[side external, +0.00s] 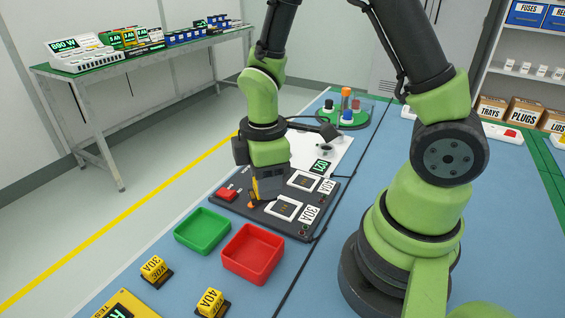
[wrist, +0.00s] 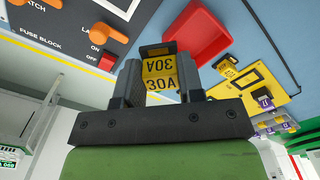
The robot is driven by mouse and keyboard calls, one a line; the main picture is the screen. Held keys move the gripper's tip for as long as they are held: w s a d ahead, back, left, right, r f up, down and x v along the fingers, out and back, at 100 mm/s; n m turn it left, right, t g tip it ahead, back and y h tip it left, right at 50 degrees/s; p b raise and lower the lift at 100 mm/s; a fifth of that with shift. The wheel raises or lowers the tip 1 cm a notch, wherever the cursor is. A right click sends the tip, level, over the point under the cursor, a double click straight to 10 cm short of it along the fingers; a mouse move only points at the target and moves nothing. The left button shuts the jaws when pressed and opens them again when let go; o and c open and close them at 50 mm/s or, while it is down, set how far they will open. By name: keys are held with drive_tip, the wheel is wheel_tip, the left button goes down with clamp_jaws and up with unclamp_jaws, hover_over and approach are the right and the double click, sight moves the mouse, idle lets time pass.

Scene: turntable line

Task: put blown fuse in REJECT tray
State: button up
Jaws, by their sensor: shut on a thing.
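My gripper (side external: 267,196) is over the dark fuse block panel (side external: 237,208). In the wrist view my gripper (wrist: 160,80) is shut on a yellow fuse (wrist: 160,76) marked 30A, with a dark end cap. In the side view the jaws mostly hide this fuse, and I cannot tell whether it touches the panel. No blown mark shows on it. A red tray (side external: 252,255) and a green tray (side external: 202,232) stand in front of the panel, both empty. No REJECT label is readable. The red tray also shows in the wrist view (wrist: 196,32).
The panel carries two white-framed sockets, the nearer beside a 30A label (side external: 309,213), the farther beside a 40A label (side external: 327,186). A loose 30A fuse (side external: 155,269), a 40A fuse (side external: 212,302) and a yellow unit (side external: 125,305) are at the front.

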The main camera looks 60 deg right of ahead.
drive_tip(key=s+a+f+n, duration=0.1)
drive_tip(key=a+n, duration=0.5)
drive_tip(key=n, duration=0.3)
drive_tip(key=shift+d+f, duration=0.15)
drive_tip(key=shift+f, duration=3.85)
drive_tip(key=o, duration=1)
drive_tip(key=shift+r, duration=5)
drive_tip(key=shift+m, duration=0.3)
drive_tip(key=s+d+r+m+t, duration=0.1)
drive_tip(key=s+r+m+t, duration=0.1)
drive_tip(key=r+m, duration=0.4)
drive_tip(key=s+d+r+m+t+y, duration=0.1)
drive_tip(key=s+r+m+t, duration=0.1)
drive_tip(key=r+m, duration=0.4)
drive_tip(key=s+d+r+m+t+y, duration=0.1)
drive_tip(key=s+d+r+m+t, duration=0.1)
drive_tip(key=r+m, duration=0.4)
drive_tip(key=shift+s+r+m+t, duration=0.15)
drive_tip(key=shift+s+m+t, duration=0.15)
drive_tip(key=shift+s+m, duration=0.5)
drive_tip(key=shift+s+r+m+t, duration=0.15)
drive_tip(key=shift+s+m+t, duration=0.15)
drive_tip(key=shift+m, duration=0.9)
